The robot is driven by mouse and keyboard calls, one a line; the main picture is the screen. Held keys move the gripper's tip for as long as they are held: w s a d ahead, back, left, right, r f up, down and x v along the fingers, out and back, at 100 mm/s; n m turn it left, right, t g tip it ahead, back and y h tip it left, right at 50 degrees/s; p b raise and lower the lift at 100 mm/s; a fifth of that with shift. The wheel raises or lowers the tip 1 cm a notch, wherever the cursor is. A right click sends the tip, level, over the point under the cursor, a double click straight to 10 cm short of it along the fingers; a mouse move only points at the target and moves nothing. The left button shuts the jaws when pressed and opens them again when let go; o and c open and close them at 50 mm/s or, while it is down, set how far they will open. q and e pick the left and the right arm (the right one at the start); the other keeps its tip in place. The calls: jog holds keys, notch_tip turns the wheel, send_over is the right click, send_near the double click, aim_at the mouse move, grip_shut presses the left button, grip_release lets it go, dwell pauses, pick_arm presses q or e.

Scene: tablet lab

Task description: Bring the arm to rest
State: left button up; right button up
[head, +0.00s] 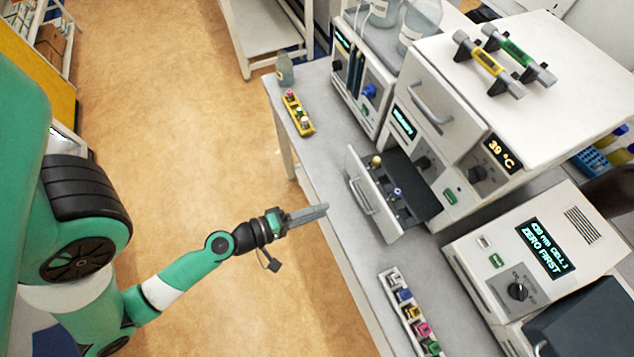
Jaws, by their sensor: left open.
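My left arm (185,270) comes in from the left, green and white with dark joints. Its left gripper (312,213) is over the floor beside the bench's front edge, with its fingers pointing right. I see the fingers nearly edge-on, and they are open with nothing visible between them. The gripper is apart from the open drawer to its right. My right gripper is not in view.
An open drawer (366,195) juts from a white machine showing 39 °C. A yellow rack (298,114) and a pale rack (399,300) of coloured caps lie on the bench (345,245). A display unit (545,250) stands right. The floor (180,120) is clear.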

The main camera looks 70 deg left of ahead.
pick_arm(q)
jog(key=shift+s+d+r, duration=0.1)
jog(key=shift+s+r, duration=0.1)
jog(key=shift+s, duration=0.3)
